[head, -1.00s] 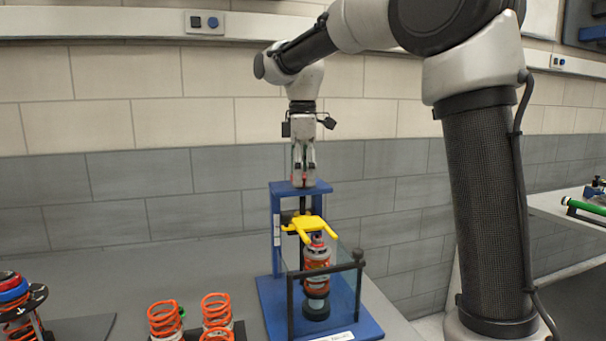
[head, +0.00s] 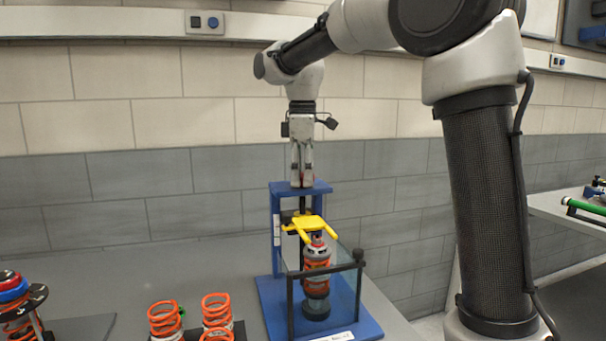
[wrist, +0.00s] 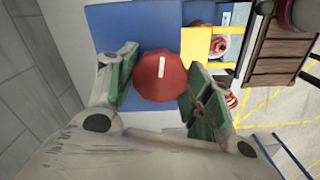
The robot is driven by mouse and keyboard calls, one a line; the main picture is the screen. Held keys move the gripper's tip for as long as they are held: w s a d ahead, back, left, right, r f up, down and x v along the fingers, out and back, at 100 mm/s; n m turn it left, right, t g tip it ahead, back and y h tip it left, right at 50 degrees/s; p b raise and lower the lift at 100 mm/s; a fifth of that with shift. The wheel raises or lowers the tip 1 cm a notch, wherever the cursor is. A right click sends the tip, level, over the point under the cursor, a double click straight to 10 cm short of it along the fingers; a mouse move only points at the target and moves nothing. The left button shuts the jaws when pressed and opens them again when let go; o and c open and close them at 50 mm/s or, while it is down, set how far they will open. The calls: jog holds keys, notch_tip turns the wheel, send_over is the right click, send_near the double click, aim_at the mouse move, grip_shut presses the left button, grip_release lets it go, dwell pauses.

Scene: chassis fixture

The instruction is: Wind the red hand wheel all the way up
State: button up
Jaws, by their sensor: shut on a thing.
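The red hand wheel (wrist: 150,84) is many-sided with a white mark on top, seen from above in the wrist view. It sits on top of the blue frame (head: 274,235) of the fixture. My gripper (head: 302,184) points straight down over the frame's top. In the wrist view its green-padded fingers (wrist: 158,85) close on the wheel from both sides. In the head view the fingers mostly hide the wheel. A yellow fork (head: 312,226) stands just above the strut with an orange spring (head: 316,266), which is upright in the fixture.
A clear guard with a dark bar (head: 340,267) stands before the strut. Several loose orange springs (head: 216,308) stand on the bench to the left. Another strut (head: 14,295) is at the far left. A tiled wall is behind.

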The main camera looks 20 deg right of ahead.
jog(key=n, duration=0.9)
jog(key=shift+n, duration=0.4)
jog(key=n, duration=0.4)
jog(key=shift+n, duration=1)
jog(key=n, duration=0.4)
jog(key=o, duration=0.9)
jog(key=shift+o, duration=0.2)
